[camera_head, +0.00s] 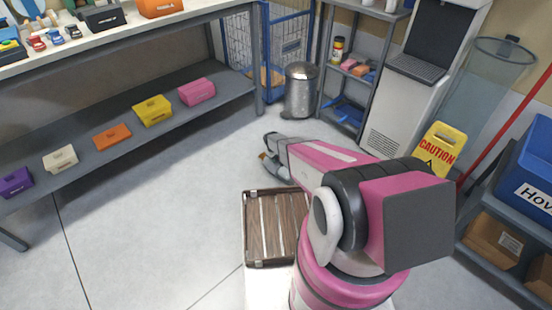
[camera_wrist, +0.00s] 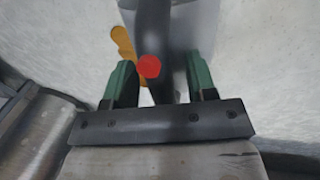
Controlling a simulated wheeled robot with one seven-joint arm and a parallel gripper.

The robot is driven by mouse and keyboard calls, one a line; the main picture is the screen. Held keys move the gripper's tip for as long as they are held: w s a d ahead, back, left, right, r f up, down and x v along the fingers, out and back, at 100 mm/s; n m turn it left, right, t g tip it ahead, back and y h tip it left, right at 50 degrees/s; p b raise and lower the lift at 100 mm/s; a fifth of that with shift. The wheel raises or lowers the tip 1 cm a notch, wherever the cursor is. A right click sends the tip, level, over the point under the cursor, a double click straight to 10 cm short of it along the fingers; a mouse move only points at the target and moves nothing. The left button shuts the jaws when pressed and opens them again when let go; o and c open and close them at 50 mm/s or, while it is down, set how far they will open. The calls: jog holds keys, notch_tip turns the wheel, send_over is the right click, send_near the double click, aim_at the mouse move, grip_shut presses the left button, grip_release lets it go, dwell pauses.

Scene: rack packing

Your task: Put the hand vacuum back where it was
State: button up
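The hand vacuum (camera_wrist: 205,22) shows in the wrist view as a grey body with a dark handle, a round red button and an orange part at its left. My gripper (camera_wrist: 160,78) has its green-padded fingers on both sides of the dark handle and holds the vacuum above the pale floor. The vacuum's far end is cut off by the picture's top edge. In the head view my gripper (camera_head: 271,158) is out over open floor, largely hidden behind my pink arm, with a small orange spot and grey parts showing there.
A long shelf unit (camera_head: 232,87) at left carries several coloured boxes below and toys above. A steel bin (camera_head: 301,92), a small rack (camera_head: 345,112), a yellow caution sign (camera_head: 437,148) and a blue crate (camera_head: 530,175) line the back and right. The middle floor is clear.

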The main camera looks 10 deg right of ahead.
jog(key=shift+r, duration=0.1)
notch_tip(320, 180, up, 11)
jog(key=s+a, duration=0.1)
jog(key=a, duration=0.1)
jog(key=s+d+r+m+y, duration=0.1)
jog(key=s+d+r+m, duration=0.2)
jog(key=s+r, duration=1.1)
jog(key=s+d+r+m+g+y, duration=0.1)
jog(key=s+d+r+m, duration=0.3)
jog(key=s+r, duration=1)
notch_tip(320, 180, up, 5)
jog(key=shift+s+d+f, duration=0.1)
jog(key=shift+s+d, duration=0.25)
jog(key=shift+d, duration=0.2)
